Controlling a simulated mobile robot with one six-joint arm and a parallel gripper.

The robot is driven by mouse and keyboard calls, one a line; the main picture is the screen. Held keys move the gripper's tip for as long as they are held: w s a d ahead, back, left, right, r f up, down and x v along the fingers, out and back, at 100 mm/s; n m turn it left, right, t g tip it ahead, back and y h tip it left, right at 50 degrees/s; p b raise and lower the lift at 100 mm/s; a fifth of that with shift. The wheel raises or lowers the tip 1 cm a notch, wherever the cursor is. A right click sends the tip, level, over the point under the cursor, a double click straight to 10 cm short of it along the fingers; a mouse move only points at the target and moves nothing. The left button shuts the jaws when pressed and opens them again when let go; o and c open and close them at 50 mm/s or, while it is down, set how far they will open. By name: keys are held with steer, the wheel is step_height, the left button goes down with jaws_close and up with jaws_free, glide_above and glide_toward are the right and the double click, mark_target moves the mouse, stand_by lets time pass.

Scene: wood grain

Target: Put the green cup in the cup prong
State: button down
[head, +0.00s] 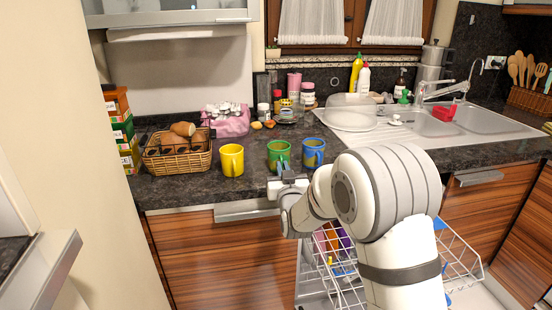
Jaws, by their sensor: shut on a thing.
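The green cup (279,152) stands upright on the dark counter, between a yellow cup (231,160) and a blue cup (313,151). My gripper (281,173) is at the green cup's lower front side and is shut on it. The fingers hide the lower part of the cup, so the exact contact is hard to see. A white wire dish rack (460,255) is pulled out below the counter with colourful items in it. My arm hides much of the rack, and I cannot make out the cup prong.
A wicker basket (180,164) of bread and stacked boxes (122,125) stand at the left. A pink basket (228,122) and bottles are behind the cups. The sink (428,122) and drainer are at the right. The counter edge runs just in front of the cups.

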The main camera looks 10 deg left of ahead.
mark_target(283, 158)
steer(key=shift+r, duration=0.15)
steer(key=shift+w+r, duration=0.1)
steer(key=shift+r, duration=1.6)
steer(key=shift+r, duration=1.8)
steer(key=shift+r, duration=0.15)
steer(key=shift+r, duration=1.7)
steer(key=shift+r, duration=0.1)
